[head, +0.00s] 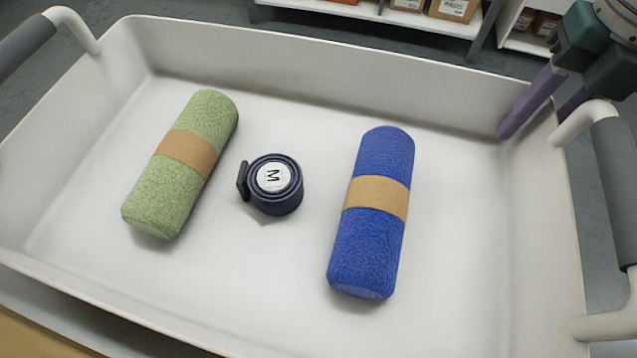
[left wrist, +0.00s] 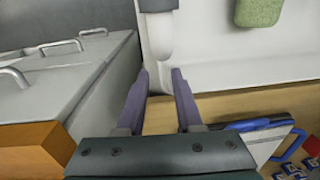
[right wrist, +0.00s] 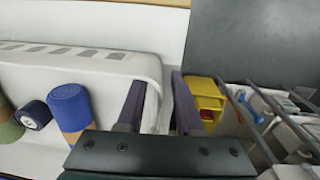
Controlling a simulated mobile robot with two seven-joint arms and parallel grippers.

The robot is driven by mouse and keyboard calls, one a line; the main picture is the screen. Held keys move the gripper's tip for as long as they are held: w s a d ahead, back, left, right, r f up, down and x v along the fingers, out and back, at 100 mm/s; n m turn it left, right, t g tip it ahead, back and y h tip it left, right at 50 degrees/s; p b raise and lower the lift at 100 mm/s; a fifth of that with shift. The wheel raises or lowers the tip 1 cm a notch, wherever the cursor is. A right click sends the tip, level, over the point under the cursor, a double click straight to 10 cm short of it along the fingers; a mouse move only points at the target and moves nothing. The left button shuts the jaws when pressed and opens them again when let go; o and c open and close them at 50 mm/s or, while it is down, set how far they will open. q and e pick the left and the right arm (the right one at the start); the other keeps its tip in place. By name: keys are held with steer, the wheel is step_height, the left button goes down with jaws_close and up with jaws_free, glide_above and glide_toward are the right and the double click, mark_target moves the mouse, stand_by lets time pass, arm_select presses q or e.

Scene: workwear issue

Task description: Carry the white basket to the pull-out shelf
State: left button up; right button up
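The white basket (head: 300,62) fills the head view. In it lie a green towel roll (head: 205,110), a blue towel roll (head: 365,245) and a dark rolled belt with an M buckle (head: 275,178). Grey-sleeved handles stand at its left (head: 25,45) and right (head: 615,180) ends. My right gripper (head: 530,115) is at the far right corner, one finger inside the wall and one outside; in the right wrist view the wall lies between its open fingers (right wrist: 158,95). My left gripper (left wrist: 160,85) is open and empty, its fingertips just short of a basket handle (left wrist: 158,40). I cannot identify the pull-out shelf.
A wooden surface (left wrist: 240,103) shows beside the basket. A grey cabinet with bar handles (left wrist: 60,75) is left in the left wrist view. Shelving with cartons (head: 450,8) stands behind. A yellow bin (right wrist: 205,95) and a wire rack with items are right in the right wrist view.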

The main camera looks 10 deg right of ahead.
steer(key=shift+r, duration=0.1)
arm_select(q)
step_height(320, 180, up, 6)
steer(key=shift+a+r, duration=0.15)
steer(key=shift+a, duration=0.05)
arm_select(e)
step_height(320, 180, up, 12)
steer(key=shift+s+d, duration=0.2)
steer(key=shift+d, duration=0.2)
arm_select(q)
steer(key=shift+w, duration=0.1)
